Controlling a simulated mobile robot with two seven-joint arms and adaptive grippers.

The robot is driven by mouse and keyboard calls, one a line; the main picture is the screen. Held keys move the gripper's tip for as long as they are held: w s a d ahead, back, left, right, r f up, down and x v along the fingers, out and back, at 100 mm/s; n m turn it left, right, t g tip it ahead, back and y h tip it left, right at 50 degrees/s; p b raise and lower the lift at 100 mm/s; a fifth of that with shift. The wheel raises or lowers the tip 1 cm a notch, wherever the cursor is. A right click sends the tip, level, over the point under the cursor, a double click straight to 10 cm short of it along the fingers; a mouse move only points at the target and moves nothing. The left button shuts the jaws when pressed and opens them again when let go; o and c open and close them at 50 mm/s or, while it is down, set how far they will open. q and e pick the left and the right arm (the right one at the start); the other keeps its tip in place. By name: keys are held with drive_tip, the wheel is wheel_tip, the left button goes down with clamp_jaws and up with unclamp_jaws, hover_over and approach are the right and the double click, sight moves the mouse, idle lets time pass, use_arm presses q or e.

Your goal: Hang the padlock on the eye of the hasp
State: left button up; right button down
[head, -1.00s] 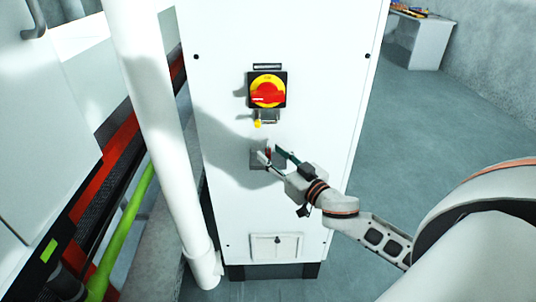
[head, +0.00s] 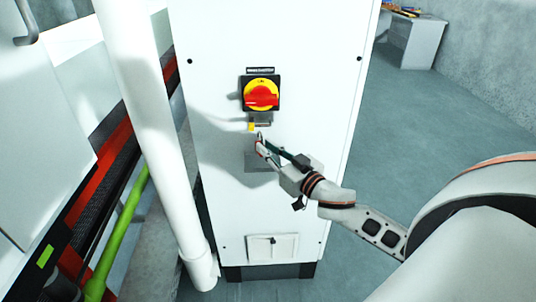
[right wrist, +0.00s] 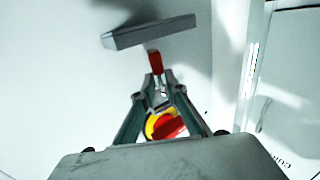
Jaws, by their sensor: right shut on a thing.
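My right gripper (head: 262,144) is shut on the padlock and holds it in front of the white cabinet, just below the switch. In the right wrist view the padlock's red body (right wrist: 155,62) shows at the fingertips (right wrist: 157,80); its shackle is too small to make out clearly. The hasp (head: 264,119) is a small grey fitting under the red and yellow rotary switch (head: 261,94). The gripper tips are a little below the hasp, apart from it as far as I can tell. Its eye is not clear. My left gripper is not in view.
A grey ledge (head: 254,162) sticks out of the cabinet (head: 220,180) below the gripper; it also shows in the right wrist view (right wrist: 150,32). A small yellow piece (head: 251,127) is beside the hasp. A white pipe (head: 155,120) stands left. Floor on the right is clear.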

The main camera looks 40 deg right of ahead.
drive_tip(key=s, duration=1.8)
drive_tip(key=shift+d+r, duration=0.2)
drive_tip(key=shift+d, duration=0.15)
